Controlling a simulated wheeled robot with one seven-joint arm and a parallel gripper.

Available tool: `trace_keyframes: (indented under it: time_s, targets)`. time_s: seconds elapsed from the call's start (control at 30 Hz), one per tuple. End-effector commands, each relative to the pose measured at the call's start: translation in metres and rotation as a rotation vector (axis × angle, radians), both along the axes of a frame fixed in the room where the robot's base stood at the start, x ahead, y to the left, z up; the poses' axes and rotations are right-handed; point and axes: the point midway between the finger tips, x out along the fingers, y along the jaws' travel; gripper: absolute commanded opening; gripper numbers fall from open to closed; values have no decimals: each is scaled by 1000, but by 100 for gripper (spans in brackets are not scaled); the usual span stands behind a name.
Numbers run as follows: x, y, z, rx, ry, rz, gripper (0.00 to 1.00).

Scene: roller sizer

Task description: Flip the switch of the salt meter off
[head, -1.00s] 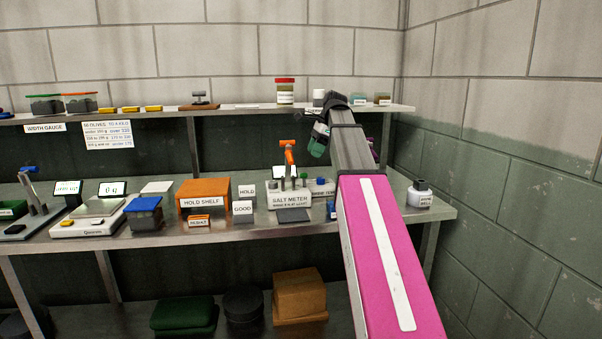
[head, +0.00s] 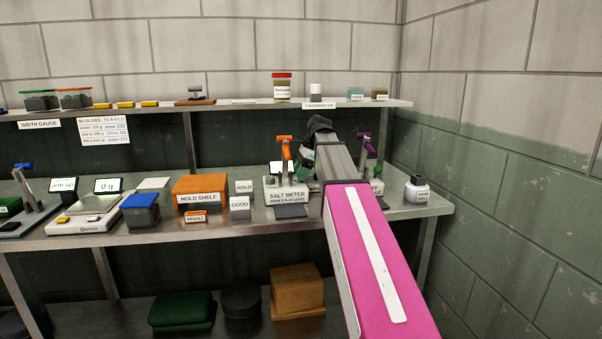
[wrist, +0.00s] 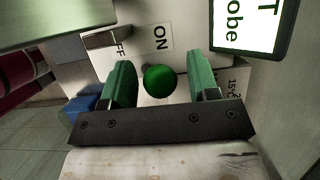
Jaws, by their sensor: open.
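The salt meter (head: 287,197) is a pale box with a printed front label, standing on the bench in the head view. An orange-topped post (head: 286,148) rises at it. In the wrist view its green ball knob (wrist: 160,79) appears between my two green fingers, with a white ON/OFF label (wrist: 158,41) just above. The ball is nearer the ON word; its stem is hidden. My gripper (wrist: 161,68) is open, one finger on each side of the ball; contact is not visible. In the head view my gripper (head: 306,158) is partly hidden by my arm at the meter's right side.
A lit screen (wrist: 249,24) is close by at the upper right of the wrist view. A purple-topped device (head: 366,146) stands right of my arm. A shelf (head: 235,106) with jars runs above the bench.

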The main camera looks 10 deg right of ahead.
Motion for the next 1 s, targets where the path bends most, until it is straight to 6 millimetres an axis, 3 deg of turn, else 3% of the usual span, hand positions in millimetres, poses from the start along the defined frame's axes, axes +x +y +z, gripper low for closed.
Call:
trace_keyframes:
  time_s: [0.17,0.2,0.3,0.33,1.0]
  targets:
    - [0,0,0,0,0,0,55]
    - [0,0,0,0,0,0,48]
    - [0,0,0,0,0,0,16]
    - [0,0,0,0,-1,0,13]
    - [-1,0,3,1,-130,-2,12]
